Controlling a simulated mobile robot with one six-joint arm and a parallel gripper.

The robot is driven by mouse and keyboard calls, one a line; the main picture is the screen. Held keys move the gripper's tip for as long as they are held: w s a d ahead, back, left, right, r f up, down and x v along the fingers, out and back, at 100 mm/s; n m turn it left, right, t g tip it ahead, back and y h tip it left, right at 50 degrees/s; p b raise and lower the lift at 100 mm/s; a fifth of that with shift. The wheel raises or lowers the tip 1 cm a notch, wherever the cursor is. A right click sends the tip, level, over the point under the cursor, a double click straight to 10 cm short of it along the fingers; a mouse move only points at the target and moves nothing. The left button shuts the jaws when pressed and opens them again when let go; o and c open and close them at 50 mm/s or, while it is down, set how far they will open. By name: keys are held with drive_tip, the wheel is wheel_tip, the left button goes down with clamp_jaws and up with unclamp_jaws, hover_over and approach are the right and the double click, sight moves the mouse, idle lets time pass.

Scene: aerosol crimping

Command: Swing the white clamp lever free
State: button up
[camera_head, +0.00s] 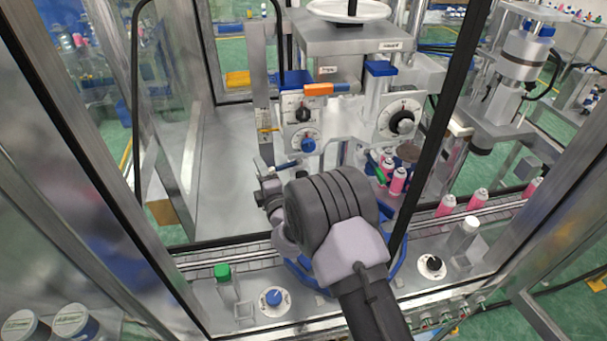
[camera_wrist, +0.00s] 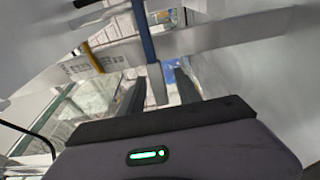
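My gripper (camera_wrist: 160,92) is open in the wrist view, its two dark fingers apart. A narrow bar (camera_wrist: 144,35), blue above and pale grey below, lines up with the gap between the fingers. I cannot tell whether its lower end is between the fingertips or beyond them, and no contact shows. I cannot single out the white clamp lever with certainty in either view. In the head view my arm hides most of the gripper, in front of the crimping machine (camera_head: 345,125).
Dials, an orange-ended bar (camera_head: 325,89) and blue parts sit on the machine front. Pink cans (camera_head: 446,205) stand on the conveyor at right. Metal frame posts and a black cable border the opening.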

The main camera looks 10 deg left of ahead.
drive_tip(key=a+p+v, duration=0.1)
drive_tip(key=v, duration=0.5)
drive_tip(key=shift+s, duration=0.55)
drive_tip(key=shift+d, duration=0.1)
